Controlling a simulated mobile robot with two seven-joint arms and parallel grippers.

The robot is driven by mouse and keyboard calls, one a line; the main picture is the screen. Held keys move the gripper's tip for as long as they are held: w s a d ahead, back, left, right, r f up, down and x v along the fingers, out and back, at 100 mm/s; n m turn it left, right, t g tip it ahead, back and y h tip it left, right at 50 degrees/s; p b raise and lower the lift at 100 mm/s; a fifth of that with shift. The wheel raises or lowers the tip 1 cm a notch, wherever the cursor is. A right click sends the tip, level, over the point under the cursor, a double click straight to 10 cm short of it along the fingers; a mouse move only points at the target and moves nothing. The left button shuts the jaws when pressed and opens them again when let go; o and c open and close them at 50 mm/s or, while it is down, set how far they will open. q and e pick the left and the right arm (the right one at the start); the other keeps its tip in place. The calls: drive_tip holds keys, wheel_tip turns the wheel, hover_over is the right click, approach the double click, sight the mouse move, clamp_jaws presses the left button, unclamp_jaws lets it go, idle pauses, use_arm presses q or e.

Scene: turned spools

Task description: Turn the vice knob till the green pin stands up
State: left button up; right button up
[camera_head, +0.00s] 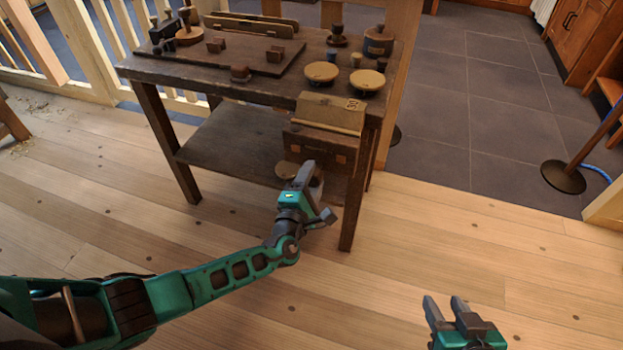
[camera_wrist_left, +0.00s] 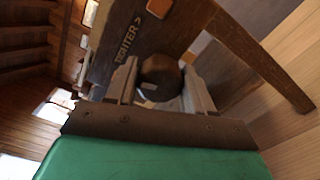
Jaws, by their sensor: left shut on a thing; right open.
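The vice (camera_head: 322,140) is a brown block on the front right of the workbench, with a lighter slanted top. In the left wrist view its dark face (camera_wrist_left: 130,62) carries the word "TIGHTER" and an arrow. My left gripper (camera_head: 308,172) is at the front of the vice, shut on a dark round knob (camera_wrist_left: 160,70). In the head view the gripper hides most of the knob. I cannot make out a green pin in either view. My right gripper (camera_head: 445,306) is open and empty, low over the floor at the lower right.
The workbench (camera_head: 225,88) holds a dark board (camera_head: 205,68) with small blocks, two round pale-topped pieces (camera_head: 322,72) and several small turned pieces. A lower shelf (camera_head: 230,145) lies beneath. A post with a round base (camera_head: 563,177) stands at the right. The floor before the bench is clear.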

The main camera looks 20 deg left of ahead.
use_arm(q)
drive_tip(key=shift+s+d, duration=0.1)
drive_tip(key=shift+d, duration=0.35)
drive_tip(key=o, duration=0.8)
drive_tip(key=shift+c, duration=0.2)
drive_tip(key=shift+o, duration=1.1)
drive_tip(key=shift+a, duration=0.25)
drive_tip(key=s+p, duration=0.1)
drive_tip(key=s, duration=0.5)
drive_tip(key=shift+a+r+p, duration=0.1)
drive_tip(key=shift+p, duration=0.3)
approach(313, 182)
drive_tip(key=s, duration=0.3)
drive_tip(key=shift+w+p, duration=0.2)
drive_tip(key=shift+p, duration=0.2)
use_arm(e)
drive_tip(key=shift+s+d+r, duration=0.3)
drive_tip(key=shift+d+r, duration=0.2)
drive_tip(key=shift+r, duration=0.05)
